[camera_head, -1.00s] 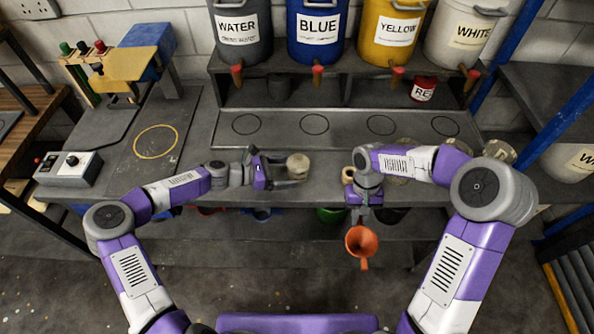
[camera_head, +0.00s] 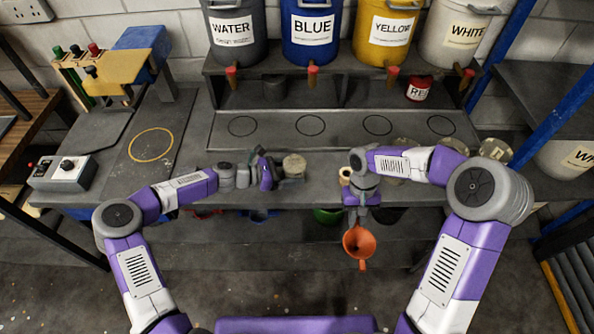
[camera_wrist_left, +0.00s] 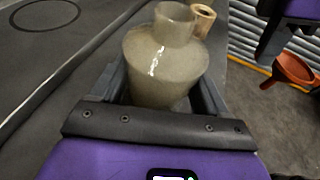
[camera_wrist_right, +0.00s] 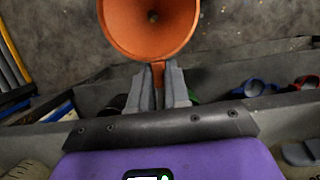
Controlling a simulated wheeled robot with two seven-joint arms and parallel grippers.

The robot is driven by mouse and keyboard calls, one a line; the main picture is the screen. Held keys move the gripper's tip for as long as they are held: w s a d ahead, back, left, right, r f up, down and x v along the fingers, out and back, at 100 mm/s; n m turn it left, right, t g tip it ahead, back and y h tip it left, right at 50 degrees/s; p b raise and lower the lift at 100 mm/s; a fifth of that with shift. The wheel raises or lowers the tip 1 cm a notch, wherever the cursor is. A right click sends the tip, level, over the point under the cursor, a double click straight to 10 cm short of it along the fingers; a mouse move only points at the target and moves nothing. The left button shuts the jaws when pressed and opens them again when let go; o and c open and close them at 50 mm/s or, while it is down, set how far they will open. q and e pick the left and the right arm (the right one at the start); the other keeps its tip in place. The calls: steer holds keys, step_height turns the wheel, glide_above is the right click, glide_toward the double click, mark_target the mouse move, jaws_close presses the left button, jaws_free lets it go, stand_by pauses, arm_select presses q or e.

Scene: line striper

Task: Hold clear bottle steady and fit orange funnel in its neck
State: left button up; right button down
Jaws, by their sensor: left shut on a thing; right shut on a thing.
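The clear bottle (camera_head: 294,165) stands upright at the front of the bench, its surface cloudy and beige. In the left wrist view the bottle (camera_wrist_left: 163,65) sits between the fingers of my left gripper (camera_wrist_left: 160,95), which is shut on its body. The orange funnel (camera_head: 359,242) hangs in front of the bench edge, to the right of the bottle and apart from it. My right gripper (camera_head: 361,213) is shut on the funnel. In the right wrist view the funnel (camera_wrist_right: 150,25) shows its open mouth, with its lower part between the fingertips (camera_wrist_right: 158,80).
A small tan roll or ring (camera_head: 345,175) stands on the bench right of the bottle. Labelled buckets, such as the blue one (camera_head: 312,50), stand on the shelf behind. Several clear containers sit behind my right arm. A red tin (camera_head: 419,88) is under the shelf.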

steer(key=w+a+r+m+t+y, duration=0.1)
steer(key=w+a+r+m, duration=0.4)
steer(key=w+r+m, duration=0.3)
steer(key=w+a+r+m+t+y, duration=0.2)
steer(key=w+a+r+m, duration=0.3)
steer(key=w+r+m, duration=0.3)
steer(key=shift+w+a+r+m, duration=0.15)
steer(key=shift+a+r+m, duration=0.15)
steer(key=shift+r+m, duration=0.75)
steer(key=shift+f, duration=2.15)
stand_by(1.5)
steer(key=shift+f, duration=0.7)
steer(key=c, duration=1)
jaws_free()
steer(key=shift+o, duration=0.2)
steer(key=shift+r, duration=0.15)
